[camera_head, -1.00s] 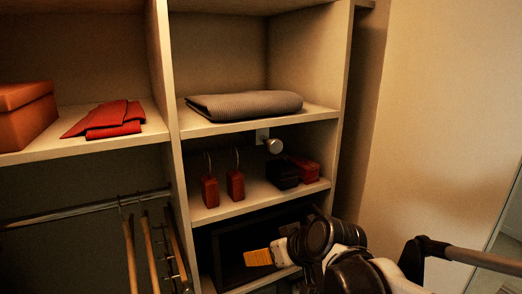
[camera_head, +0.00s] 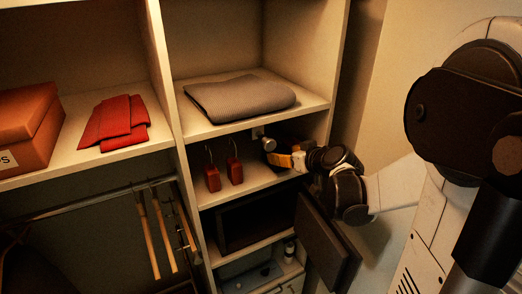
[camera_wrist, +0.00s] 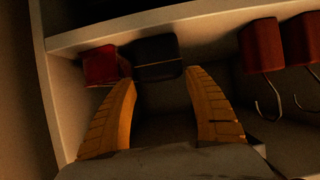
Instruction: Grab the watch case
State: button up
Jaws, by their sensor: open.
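A small dark box with a thin light seam (camera_wrist: 157,58) sits on the middle shelf and looks like the watch case. A red box (camera_wrist: 100,66) sits just left of it in the wrist view. My gripper (camera_wrist: 161,88) is open, its two yellow fingers pointing at the dark box, with the tips close to its near corners. Nothing is held. Whether the tips touch the box cannot be told. In the head view my gripper (camera_head: 291,161) reaches into the middle shelf from the right, and my arm mostly hides both boxes.
Two red hook-topped blocks (camera_head: 213,179) (camera_head: 235,171) stand left on the same shelf (camera_head: 235,194). A grey folded cloth (camera_head: 240,98) lies on the shelf above. A dark open door panel (camera_head: 326,242) juts out below my wrist. Hangers (camera_head: 160,235) hang left.

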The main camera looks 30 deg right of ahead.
aim_at(276, 152)
jog(key=shift+w+a+f, duration=0.2)
jog(key=shift+w+f, duration=0.05)
jog(key=shift+w, duration=0.2)
jog(key=x, duration=0.4)
jog(key=shift+w+d+f+p, duration=0.1)
jog(key=shift+w+f+p, duration=0.05)
jog(key=shift+w+p, duration=0.2)
jog(key=shift+s, duration=0.5)
jog(key=shift+w, duration=0.1)
jog(key=c, duration=1)
